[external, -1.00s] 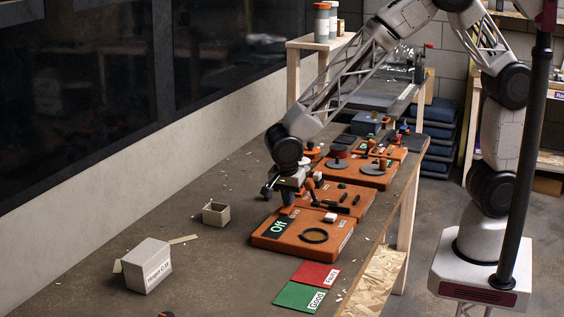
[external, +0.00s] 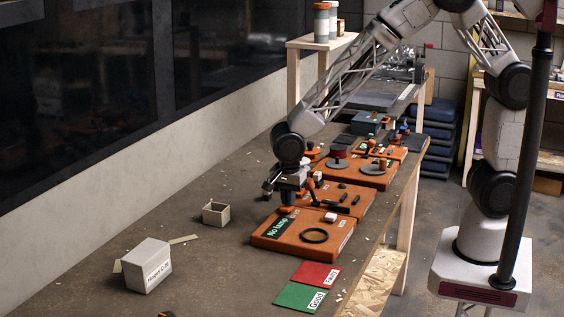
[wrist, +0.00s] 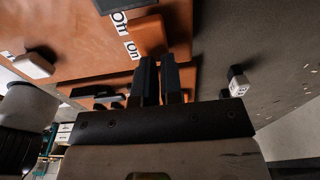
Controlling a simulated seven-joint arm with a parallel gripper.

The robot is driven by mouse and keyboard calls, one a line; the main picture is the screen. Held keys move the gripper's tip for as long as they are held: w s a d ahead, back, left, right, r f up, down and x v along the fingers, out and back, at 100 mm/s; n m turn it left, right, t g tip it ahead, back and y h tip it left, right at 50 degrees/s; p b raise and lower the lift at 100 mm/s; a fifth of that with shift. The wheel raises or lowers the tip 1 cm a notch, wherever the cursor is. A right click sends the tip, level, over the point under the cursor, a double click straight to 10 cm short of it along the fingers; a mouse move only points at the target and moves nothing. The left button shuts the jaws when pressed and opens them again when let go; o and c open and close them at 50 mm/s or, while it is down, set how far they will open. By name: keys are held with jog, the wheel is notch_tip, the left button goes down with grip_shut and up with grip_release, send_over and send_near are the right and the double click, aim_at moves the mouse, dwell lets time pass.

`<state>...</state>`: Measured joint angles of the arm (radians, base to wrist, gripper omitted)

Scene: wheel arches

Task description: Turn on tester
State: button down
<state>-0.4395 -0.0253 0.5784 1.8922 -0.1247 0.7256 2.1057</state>
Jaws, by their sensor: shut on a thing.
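The tester (external: 275,243) is an orange box on the bench, and its display (external: 279,228) reads "No lamp". An orange switch knob (wrist: 149,35) sits on it beside white "Off" and "On" labels in the wrist view, nearer the "On" label. My gripper (external: 287,203) is low over the tester's back left corner. In the wrist view my gripper (wrist: 158,60) has its two dark fingers close together at the knob, shut on it. The exact contact at the fingertips is partly hidden.
A black ring (external: 314,236) and a white block (external: 331,217) lie on the tester. More orange trays (external: 335,198) with parts stand behind it. Red "Fault" (external: 316,275) and green "Good" (external: 300,298) mats lie in front. An open small box (external: 216,214) and a larger carton (external: 147,266) stand left.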

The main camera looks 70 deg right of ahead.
aim_at(286, 208)
jog(key=shift+s+f, duration=0.45)
jog(key=shift+f, duration=0.4)
jog(key=shift+a+r, duration=0.2)
jog(key=shift+a, duration=0.5)
notch_tip(286, 208, up, 15)
jog(key=a, duration=0.1)
jog(key=shift+w+a, duration=0.15)
jog(key=shift+w, duration=0.15)
jog(key=shift+r, duration=0.15)
